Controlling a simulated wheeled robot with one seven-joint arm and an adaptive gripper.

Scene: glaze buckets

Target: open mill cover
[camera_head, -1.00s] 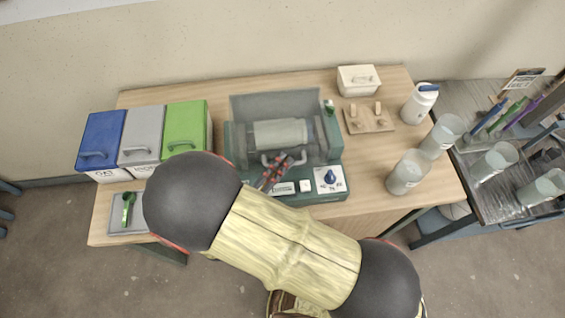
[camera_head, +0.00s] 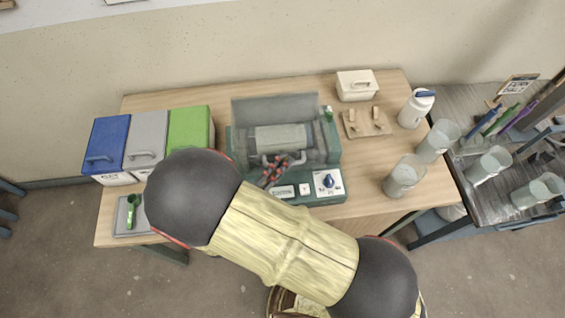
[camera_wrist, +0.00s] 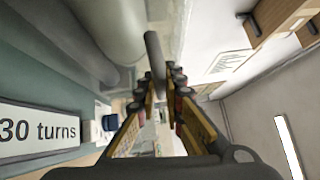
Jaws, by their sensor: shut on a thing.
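The mill (camera_head: 330,160) is a green machine on the wooden table, with a pale drum (camera_head: 280,138) inside. Its grey see-through cover (camera_head: 272,108) shows behind and around the drum. My gripper (camera_head: 280,162) is at the front of the mill, by the cover's handle. In the wrist view my gripper's fingers (camera_wrist: 163,92) close around a dark round bar, the cover handle (camera_wrist: 154,55). The fingertips' exact contact is partly hidden. A "30 turns" label (camera_wrist: 38,130) is on the mill beside the fingers.
Blue, grey and green bins (camera_head: 148,138) stand at the left, with a green scoop (camera_head: 131,208) on a tray. A white box (camera_head: 356,84), a wooden rack (camera_head: 366,123), a white bottle (camera_head: 415,107) and clear buckets (camera_head: 405,177) stand right. My arm hides the table's front.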

